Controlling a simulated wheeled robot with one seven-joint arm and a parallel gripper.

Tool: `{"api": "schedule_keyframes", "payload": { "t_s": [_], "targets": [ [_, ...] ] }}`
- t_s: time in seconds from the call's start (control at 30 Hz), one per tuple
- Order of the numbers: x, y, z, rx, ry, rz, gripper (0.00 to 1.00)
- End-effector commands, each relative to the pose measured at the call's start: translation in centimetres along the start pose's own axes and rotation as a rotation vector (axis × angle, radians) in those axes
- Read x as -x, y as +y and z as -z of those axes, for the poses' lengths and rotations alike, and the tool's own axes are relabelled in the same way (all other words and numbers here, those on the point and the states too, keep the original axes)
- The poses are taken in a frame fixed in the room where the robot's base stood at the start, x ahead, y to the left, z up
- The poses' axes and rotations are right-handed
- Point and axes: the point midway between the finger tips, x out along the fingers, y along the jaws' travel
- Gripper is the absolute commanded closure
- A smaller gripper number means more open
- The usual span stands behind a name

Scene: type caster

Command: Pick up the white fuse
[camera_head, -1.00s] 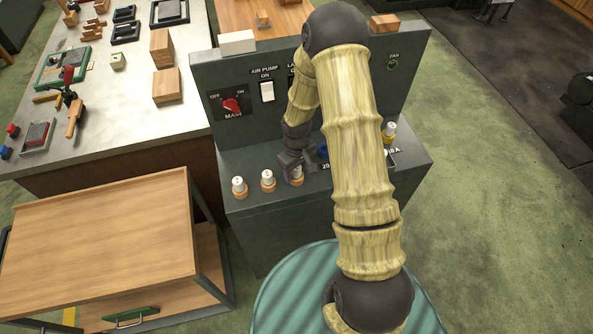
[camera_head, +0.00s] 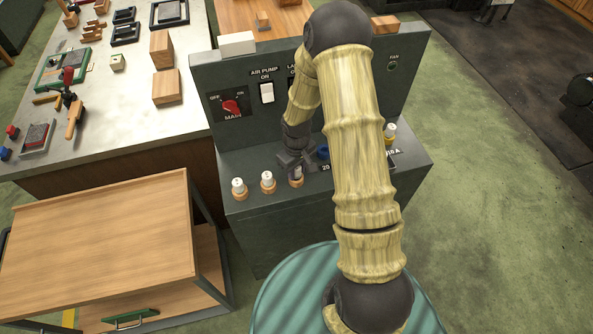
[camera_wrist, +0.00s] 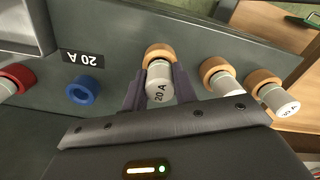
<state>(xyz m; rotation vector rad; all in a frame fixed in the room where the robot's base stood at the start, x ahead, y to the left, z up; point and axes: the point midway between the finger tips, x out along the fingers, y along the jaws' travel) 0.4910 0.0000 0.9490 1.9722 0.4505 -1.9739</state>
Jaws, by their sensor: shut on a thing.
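The white fuse (camera_wrist: 160,82), marked 20 A, stands in an orange-brown ring (camera_wrist: 158,54) on the dark green panel. My gripper (camera_wrist: 157,90) is shut on this fuse, one finger on each side of it. In the head view my gripper (camera_head: 294,165) is at the front ledge of the panel, and the fuse (camera_head: 297,172) is mostly hidden by the fingers. Two more white fuses (camera_head: 238,184) (camera_head: 267,178) stand in orange-brown rings to the left of my gripper.
An empty blue ring (camera_wrist: 83,89) sits beside the gripped fuse, by a 20 A label (camera_wrist: 82,58). A red ring (camera_wrist: 17,78) holds a fuse further along. A wooden-topped cart (camera_head: 100,235) stands front left. The upright switch panel (camera_head: 330,90) rises behind the ledge.

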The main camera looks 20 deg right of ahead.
Motion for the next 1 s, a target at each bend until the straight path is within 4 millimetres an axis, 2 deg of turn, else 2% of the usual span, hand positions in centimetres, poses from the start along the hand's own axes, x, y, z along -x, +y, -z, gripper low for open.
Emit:
{"api": "schedule_keyframes", "payload": {
  "t_s": [0.17, 0.53, 0.7, 1.0],
  "targets": [
    [2.2, 0.1, 0.1, 0.000, 0.005, -0.002, 0.94],
    [8.3, 0.1, 0.1, -0.001, 0.003, -0.003, 0.94],
    [9.3, 0.0, 0.0, 0.000, 0.001, -0.001, 0.94],
    [9.3, 0.0, 0.0, 0.000, 0.000, 0.000, 0.94]
  ]
}}
